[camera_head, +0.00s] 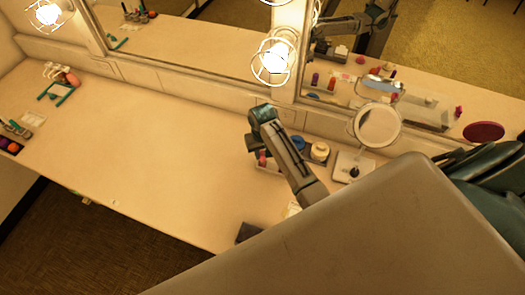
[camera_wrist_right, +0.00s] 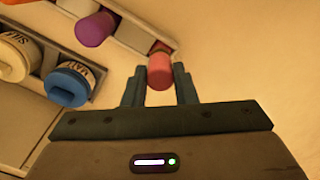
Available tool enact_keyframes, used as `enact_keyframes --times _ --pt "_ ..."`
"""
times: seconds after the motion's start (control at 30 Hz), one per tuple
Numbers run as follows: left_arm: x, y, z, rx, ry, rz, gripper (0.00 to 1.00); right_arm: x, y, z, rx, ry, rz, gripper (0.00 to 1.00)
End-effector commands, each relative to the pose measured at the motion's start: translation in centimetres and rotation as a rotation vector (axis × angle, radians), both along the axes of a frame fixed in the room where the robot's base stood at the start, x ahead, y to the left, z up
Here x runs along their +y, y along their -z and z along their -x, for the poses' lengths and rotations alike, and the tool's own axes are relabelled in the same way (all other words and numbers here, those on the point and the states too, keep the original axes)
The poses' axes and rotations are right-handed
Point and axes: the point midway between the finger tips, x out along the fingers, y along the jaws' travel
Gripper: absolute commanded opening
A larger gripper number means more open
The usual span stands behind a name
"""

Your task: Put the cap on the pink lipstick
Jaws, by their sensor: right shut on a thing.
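A pink cylinder with a redder far end (camera_wrist_right: 160,72) stands between the two fingers of my right gripper (camera_wrist_right: 158,90) in the wrist view. The fingers are shut on it, at the corner of a tray. I cannot tell whether it is the lipstick or its cap. In the head view my right gripper (camera_head: 256,142) points down at the tray, and a pinkish piece (camera_head: 262,158) shows just below it. No separate cap can be made out. My left gripper is not in view.
The counter's middle left is clear.

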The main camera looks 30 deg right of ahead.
Motion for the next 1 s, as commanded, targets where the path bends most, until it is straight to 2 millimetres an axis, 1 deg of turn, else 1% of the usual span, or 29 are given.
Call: enact_keyframes --times 0.37,1.0 --pt "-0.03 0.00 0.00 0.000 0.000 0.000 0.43 0.01 0.01 0.00 -0.001 0.000 0.000 0.04" --pt "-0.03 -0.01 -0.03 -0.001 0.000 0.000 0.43 0.01 0.58 -0.03 -0.001 0.000 0.000 0.04"
